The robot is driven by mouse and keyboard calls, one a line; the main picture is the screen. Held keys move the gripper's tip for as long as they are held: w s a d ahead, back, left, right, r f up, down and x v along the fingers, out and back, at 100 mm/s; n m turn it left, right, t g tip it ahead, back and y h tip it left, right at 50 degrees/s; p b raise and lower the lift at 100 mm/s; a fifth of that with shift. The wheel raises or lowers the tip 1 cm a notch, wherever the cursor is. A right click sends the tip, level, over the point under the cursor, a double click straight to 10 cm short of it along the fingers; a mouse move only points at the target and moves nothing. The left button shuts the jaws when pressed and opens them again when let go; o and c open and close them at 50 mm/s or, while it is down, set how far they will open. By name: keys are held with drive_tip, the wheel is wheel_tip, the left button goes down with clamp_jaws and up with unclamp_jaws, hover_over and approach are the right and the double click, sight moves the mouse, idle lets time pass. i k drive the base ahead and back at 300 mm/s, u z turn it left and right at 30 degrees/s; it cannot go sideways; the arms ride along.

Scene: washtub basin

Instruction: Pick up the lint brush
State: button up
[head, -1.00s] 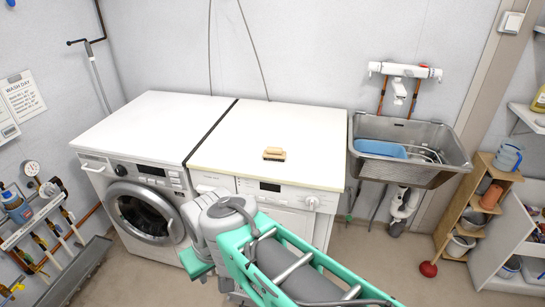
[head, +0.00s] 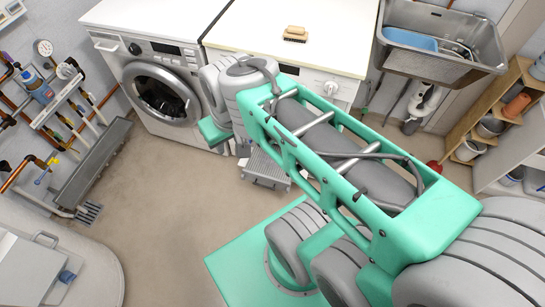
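A front-loading washer (head: 160,75) stands left of that machine. A metal sink (head: 440,62) with a blue basin (head: 408,40) is at right, beside a wooden shelf (head: 495,105). Pipes and a grey trough (head: 92,165) line the left. The floor (head: 150,220) at centre left is clear.

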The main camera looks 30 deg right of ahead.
sight(299, 33)
drive_tip(key=u, duration=2.7)
drive_tip(key=k, duration=1.15)
drive_tip(key=z, duration=1.6)
drive_tip(key=i, duration=0.5)
